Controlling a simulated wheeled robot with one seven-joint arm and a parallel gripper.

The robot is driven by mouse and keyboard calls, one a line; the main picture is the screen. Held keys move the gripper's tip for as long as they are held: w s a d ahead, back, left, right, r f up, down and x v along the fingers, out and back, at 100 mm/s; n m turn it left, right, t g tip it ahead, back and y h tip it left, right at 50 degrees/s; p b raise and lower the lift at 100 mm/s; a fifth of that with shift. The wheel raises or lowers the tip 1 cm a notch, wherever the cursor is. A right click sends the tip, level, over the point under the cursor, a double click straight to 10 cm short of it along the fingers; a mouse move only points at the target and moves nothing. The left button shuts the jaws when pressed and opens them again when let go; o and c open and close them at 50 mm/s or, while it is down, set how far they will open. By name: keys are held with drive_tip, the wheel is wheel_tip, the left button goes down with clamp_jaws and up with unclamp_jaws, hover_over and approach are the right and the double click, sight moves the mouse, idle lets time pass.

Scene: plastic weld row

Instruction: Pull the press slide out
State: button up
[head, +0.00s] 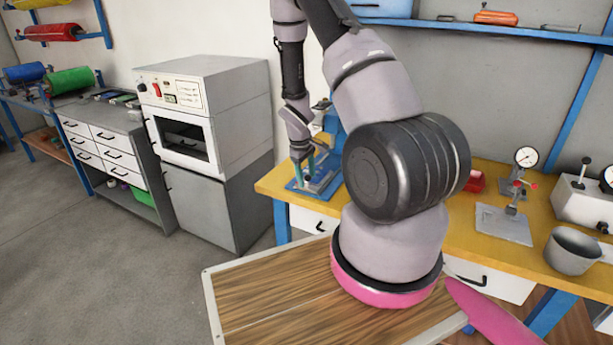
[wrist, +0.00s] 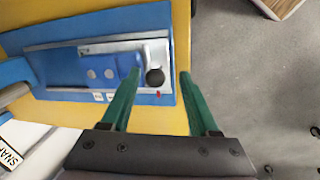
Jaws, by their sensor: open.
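The press (head: 325,178) is a blue machine at the left end of the yellow workbench, partly behind my arm in the head view. In the wrist view its blue base (wrist: 70,97) carries a pale channel with the blue slide (wrist: 105,68) in it. A dark round knob (wrist: 155,77) is at the slide's right end. My gripper (wrist: 160,76) has two green fingers, apart and empty, with the knob showing between their tips. I cannot tell how far above the knob they are, or whether either touches it. In the head view my gripper (head: 301,175) points down over the press.
The yellow bench (head: 272,182) has a front edge close to the press. A grey oven (head: 205,110) on a cabinet stands to the left. A gauge stand (head: 510,212) and a metal pot (head: 572,250) are on the bench at right. Grey floor is clear at left.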

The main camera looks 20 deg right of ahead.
drive_tip(key=shift+r, duration=0.1)
wheel_tip(320, 180, up, 10)
drive_tip(key=a, duration=0.1)
drive_tip(key=shift+s+a+r, duration=0.2)
drive_tip(key=shift+s+a, duration=0.2)
drive_tip(key=shift+s, duration=0.05)
drive_tip(key=s+a+r+m+t+y, duration=0.15)
drive_tip(key=s+r, duration=0.25)
drive_tip(key=r, duration=0.6)
drive_tip(key=s+a+r+m+t, duration=0.1)
drive_tip(key=s+a+r+m, duration=0.3)
drive_tip(key=r, duration=0.5)
drive_tip(key=s+a+r+m+t+y, duration=0.15)
drive_tip(key=s+r, duration=0.35)
drive_tip(key=r, duration=0.5)
drive_tip(key=s+a+r+m+t, duration=0.1)
drive_tip(key=s+r, duration=0.1)
drive_tip(key=s, duration=0.3)
drive_tip(key=s+a+r+m+t+y, duration=0.1)
drive_tip(key=s+r, duration=0.2)
drive_tip(key=s, duration=0.1)
drive_tip(key=shift+s+a+m, duration=0.3)
drive_tip(key=shift+s, duration=0.1)
